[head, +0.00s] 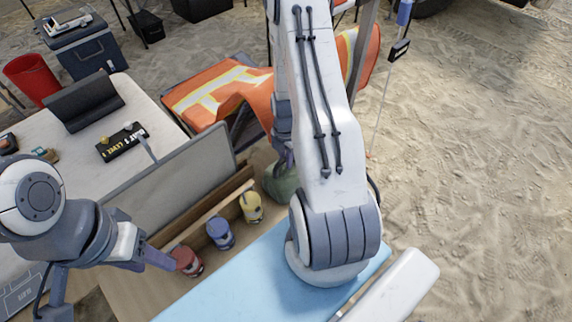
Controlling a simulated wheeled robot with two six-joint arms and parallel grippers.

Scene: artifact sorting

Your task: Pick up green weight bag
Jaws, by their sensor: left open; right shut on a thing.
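The green weight bag (281,184) is a dark green rounded lump, partly hidden behind my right arm, at the right end of the wooden tray. My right gripper (283,155) is mostly hidden behind its own arm; its grey part is right above the bag, and it is shut on the bag. My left gripper (112,280) is open and empty at the lower left, its finger close to a small red jar-like item (187,261). Whether that finger touches the red item cannot be told.
A blue item (220,233) and a yellow item (251,207) stand along the wooden tray (150,291). A grey panel (175,180) rises behind them. A light blue surface (225,285) lies in front. An orange vest (222,92) hangs beyond. Sand at right is open.

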